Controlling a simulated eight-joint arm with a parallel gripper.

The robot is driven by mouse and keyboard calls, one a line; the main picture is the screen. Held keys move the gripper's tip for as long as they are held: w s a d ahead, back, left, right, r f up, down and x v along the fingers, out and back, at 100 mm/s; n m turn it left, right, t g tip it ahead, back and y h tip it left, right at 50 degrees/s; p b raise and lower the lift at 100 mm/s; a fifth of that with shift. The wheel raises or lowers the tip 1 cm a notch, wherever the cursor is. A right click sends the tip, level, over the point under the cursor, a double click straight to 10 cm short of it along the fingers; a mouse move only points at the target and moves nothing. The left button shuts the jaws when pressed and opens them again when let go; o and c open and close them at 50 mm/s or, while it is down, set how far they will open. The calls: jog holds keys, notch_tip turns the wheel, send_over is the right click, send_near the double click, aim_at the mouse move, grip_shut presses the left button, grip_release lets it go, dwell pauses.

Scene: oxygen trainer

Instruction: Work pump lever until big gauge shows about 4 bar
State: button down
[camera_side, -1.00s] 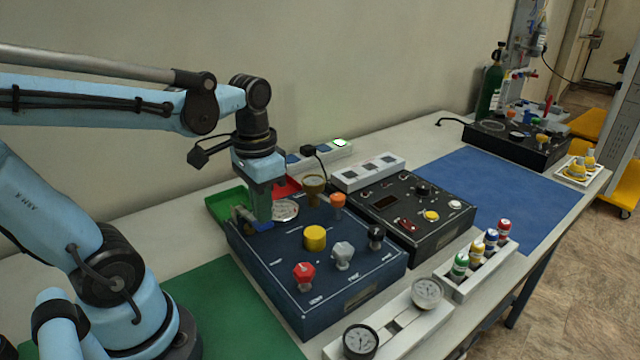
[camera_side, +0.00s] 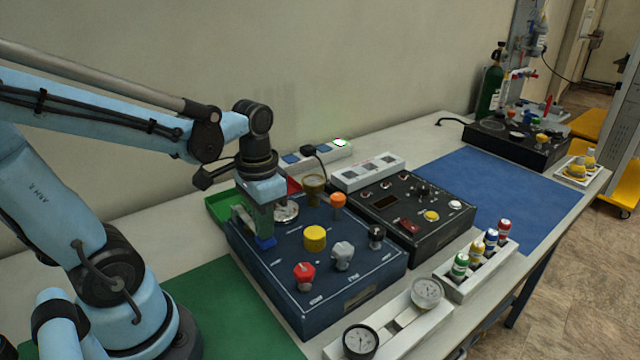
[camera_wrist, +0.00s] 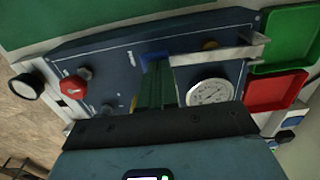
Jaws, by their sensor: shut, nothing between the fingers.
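The pump lever is a grey metal bar with a blue end (camera_side: 265,243), at the back left of the dark blue panel (camera_side: 285,265). In the wrist view the bar (camera_wrist: 215,57) runs right from the blue end (camera_wrist: 154,56). My gripper (camera_side: 264,232) has green fingers, shut and empty, right at the blue end from above; it also shows in the wrist view (camera_wrist: 156,85). They appear to touch. The big gauge (camera_wrist: 210,92) has a white round face beside the fingers. It is partly hidden in the side view (camera_side: 286,213), and its reading is too small to tell.
Yellow (camera_side: 315,238), red (camera_side: 304,276), grey (camera_side: 343,256) and orange (camera_side: 338,201) knobs stand up from the panel. Green (camera_wrist: 284,38) and red (camera_wrist: 275,90) trays lie beside it. A black device (camera_side: 410,215) stands to the right. The blue mat (camera_side: 510,195) has free room.

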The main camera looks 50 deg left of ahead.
jog(key=shift+r, duration=1.9)
jog(key=shift+f, duration=1.85)
jog(key=shift+r, duration=1.85)
